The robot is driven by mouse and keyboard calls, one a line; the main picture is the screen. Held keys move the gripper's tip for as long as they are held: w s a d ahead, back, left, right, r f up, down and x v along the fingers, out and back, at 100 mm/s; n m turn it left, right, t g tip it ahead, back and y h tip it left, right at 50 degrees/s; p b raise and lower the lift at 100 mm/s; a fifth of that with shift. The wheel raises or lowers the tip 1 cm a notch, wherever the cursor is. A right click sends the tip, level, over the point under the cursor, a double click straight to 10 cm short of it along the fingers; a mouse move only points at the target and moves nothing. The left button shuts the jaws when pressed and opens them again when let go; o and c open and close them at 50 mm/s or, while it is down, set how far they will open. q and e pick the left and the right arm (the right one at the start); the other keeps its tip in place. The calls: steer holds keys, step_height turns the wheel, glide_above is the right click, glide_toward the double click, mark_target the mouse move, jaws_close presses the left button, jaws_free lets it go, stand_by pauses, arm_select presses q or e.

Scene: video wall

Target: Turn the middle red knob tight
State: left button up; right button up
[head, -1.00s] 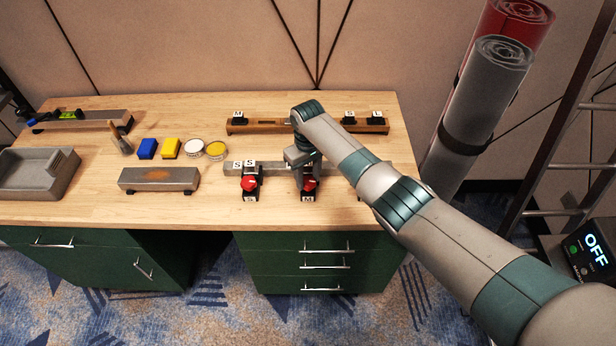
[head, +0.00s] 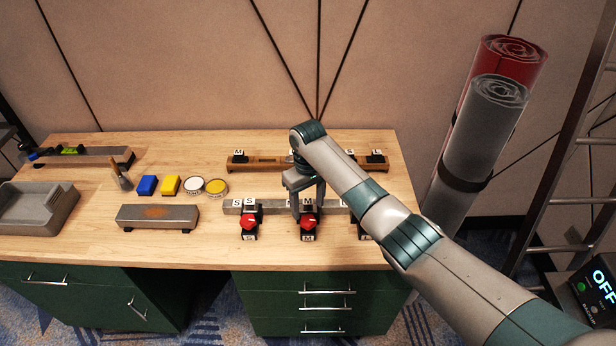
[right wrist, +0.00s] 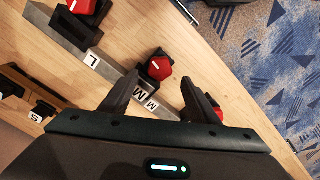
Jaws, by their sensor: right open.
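The middle red knob (head: 308,221) sits on a black clamp at the front of a grey bar (head: 273,206), by a label M. My right gripper (head: 307,205) is open, just above and behind this knob in the head view. In the right wrist view the middle knob (right wrist: 158,67) shows in the gap between the open fingertips (right wrist: 161,80); I see no contact. A left red knob (head: 249,221) is on the S clamp. The right clamp is mostly hidden by my arm, but its red knob (right wrist: 85,5) shows by label L in the wrist view. My left gripper is out of view.
A wooden rail (head: 262,162) with black clamps lies behind the bar. A grey block (head: 157,217), yellow (head: 170,185) and blue (head: 146,185) blocks and two round tins (head: 216,187) are to the left. The bench's front edge is close before the knobs.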

mark_target(308, 219)
step_height(308, 219, up, 12)
steer(key=b, duration=0.2)
steer(key=shift+f, duration=0.1)
stand_by(0.5)
